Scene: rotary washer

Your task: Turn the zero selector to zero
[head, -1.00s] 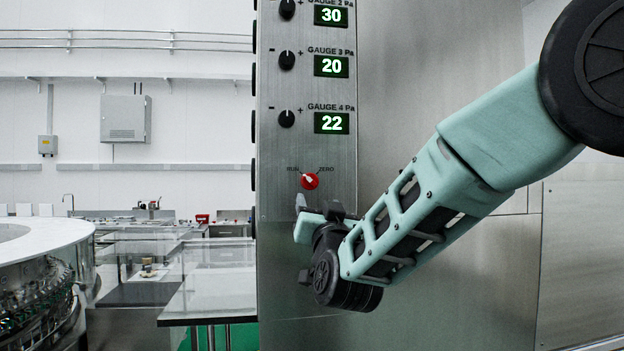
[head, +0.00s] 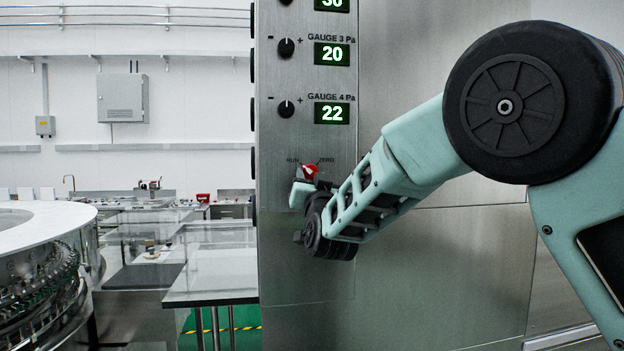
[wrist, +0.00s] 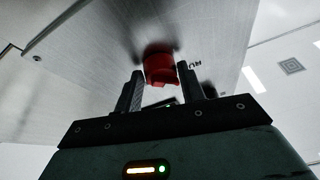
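The zero selector is a red knob (head: 310,170) on the metal panel, between the labels RUN at left and ZERO at right. In the head view my gripper (head: 303,184) is right at its lower edge and covers part of it, so where its pointer stands is hard to tell. In the wrist view the red knob (wrist: 161,66) shows between and just beyond the tips of my gripper (wrist: 159,84). The two fingers are apart, one on each side of the knob. The right finger looks close to it; I cannot tell whether they touch.
Above the selector are black gauge knobs (head: 286,109) and green displays (head: 332,113) reading 22 and 20. A round white-topped machine (head: 45,222) and glass-topped tables (head: 215,270) stand at left. The panel below my gripper is bare.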

